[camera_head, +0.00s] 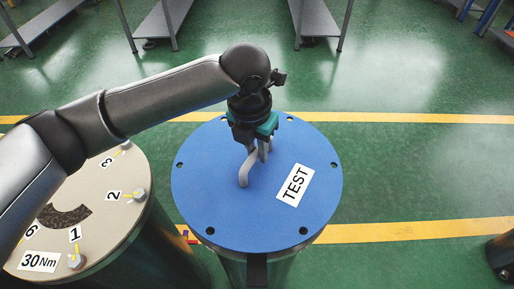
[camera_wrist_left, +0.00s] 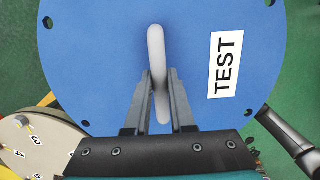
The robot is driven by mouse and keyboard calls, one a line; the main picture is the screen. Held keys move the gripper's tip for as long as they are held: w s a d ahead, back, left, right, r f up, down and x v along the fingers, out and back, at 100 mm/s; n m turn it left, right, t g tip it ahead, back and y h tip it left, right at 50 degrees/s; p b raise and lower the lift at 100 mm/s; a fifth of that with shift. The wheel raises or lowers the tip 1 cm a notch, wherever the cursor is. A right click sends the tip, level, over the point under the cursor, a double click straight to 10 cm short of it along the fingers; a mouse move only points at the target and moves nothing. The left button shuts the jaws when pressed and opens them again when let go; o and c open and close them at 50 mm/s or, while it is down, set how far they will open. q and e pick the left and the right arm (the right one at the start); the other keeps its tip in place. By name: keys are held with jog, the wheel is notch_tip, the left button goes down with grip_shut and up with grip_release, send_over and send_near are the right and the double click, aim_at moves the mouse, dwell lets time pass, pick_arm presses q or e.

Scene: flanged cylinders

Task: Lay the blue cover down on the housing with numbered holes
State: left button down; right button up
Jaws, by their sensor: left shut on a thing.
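The blue cover (camera_head: 215,205) is a round flat disc with a bent grey handle (camera_head: 245,168), a white TEST label and several holes near its rim. It also fills much of the left wrist view (camera_wrist_left: 95,50). My left gripper (camera_head: 260,150) is above the cover, shut on the handle; its fingers (camera_wrist_left: 160,85) close on both sides of it. A dark green cylinder body (camera_head: 285,268) shows below the cover's front edge. The cover hides its top, so no numbered holes show there. I cannot tell whether the cover touches it.
A beige-topped cylinder (camera_head: 115,215) with numbered bolts and a 30Nm label stands at the left, under my left arm. A dark object (camera_head: 501,252) is at the lower right edge. Grey tables (camera_head: 314,20) stand at the back. The green floor to the right is mostly clear.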

aim_at(256, 166)
pick_arm(q)
jog(key=shift+f+b, duration=0.35)
jog(key=shift+f, duration=1.25)
dwell(4.1)
jog(key=c, duration=0.7)
grip_release()
jog(key=shift+s+f, duration=0.1)
jog(key=shift+f, duration=0.1)
jog(key=shift+s+a+r+p, duration=0.1)
jog(key=shift+s+r, duration=0.05)
jog(key=shift+r, duration=1.05)
jog(key=shift+s+a+r+p, duration=0.1)
jog(key=shift+r+p, duration=0.05)
jog(key=shift+r, duration=1.05)
jog(key=shift+s+a+r+p, duration=0.1)
jog(key=shift+s+r, duration=0.05)
jog(key=shift+r, duration=1.05)
